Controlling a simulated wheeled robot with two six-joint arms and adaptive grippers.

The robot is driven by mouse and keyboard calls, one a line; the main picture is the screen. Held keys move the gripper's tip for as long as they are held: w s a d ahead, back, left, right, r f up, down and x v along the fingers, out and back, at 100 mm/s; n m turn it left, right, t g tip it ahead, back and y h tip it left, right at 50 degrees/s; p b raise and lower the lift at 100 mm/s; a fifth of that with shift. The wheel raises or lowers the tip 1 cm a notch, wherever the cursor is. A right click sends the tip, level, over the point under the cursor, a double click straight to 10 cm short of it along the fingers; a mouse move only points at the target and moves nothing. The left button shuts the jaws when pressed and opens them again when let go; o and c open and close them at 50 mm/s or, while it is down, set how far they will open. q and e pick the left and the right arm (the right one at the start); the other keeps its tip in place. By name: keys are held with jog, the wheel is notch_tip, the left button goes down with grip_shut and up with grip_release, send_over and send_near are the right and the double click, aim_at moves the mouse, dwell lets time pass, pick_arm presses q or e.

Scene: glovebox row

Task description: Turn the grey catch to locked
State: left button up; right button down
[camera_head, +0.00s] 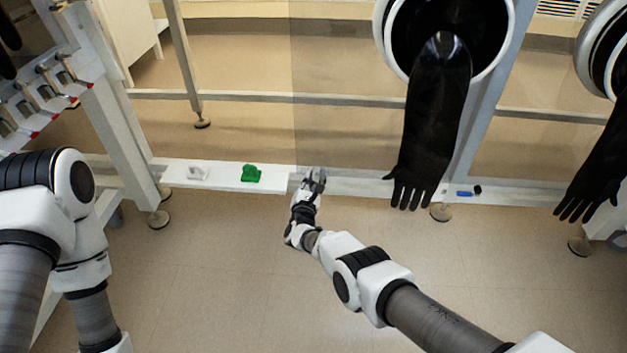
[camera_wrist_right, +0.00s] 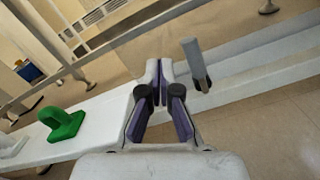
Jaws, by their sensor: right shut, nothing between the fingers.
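The grey catch (camera_wrist_right: 195,62) shows in the right wrist view as an upright grey lever with a dark base, on the white rail just right of my fingertips. My right gripper (camera_wrist_right: 160,70) is shut and empty, with a small gap between it and the lever. In the head view my right gripper (camera_head: 313,181) is at the rail, right of the green catch; the grey catch is hard to pick out from the fingers there. My left arm shows at the left, but its gripper is out of view.
A green catch (camera_head: 250,173) and a white catch (camera_head: 198,173) sit on the white plate (camera_head: 222,181) to the left. Black gloves (camera_head: 432,130) hang from the ports at the right. A small blue object (camera_head: 464,194) lies on the rail.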

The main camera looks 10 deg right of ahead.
jog(key=shift+w+a+f+b, duration=0.15)
jog(key=shift+a+b, duration=0.1)
jog(key=shift+a, duration=0.25)
jog(key=shift+s+a+f+b, duration=0.1)
jog(key=shift+a+b, duration=0.15)
jog(key=shift+a, duration=0.25)
pick_arm(q)
notch_tip(320, 180, up, 8)
jog(key=p, duration=1)
jog(key=shift+s+a+r, duration=0.2)
jog(key=shift+a, duration=0.05)
pick_arm(e)
jog(key=v, duration=1)
jog(key=shift+a+r, duration=0.4)
jog(key=shift+r, duration=0.05)
jog(key=shift+w, duration=0.1)
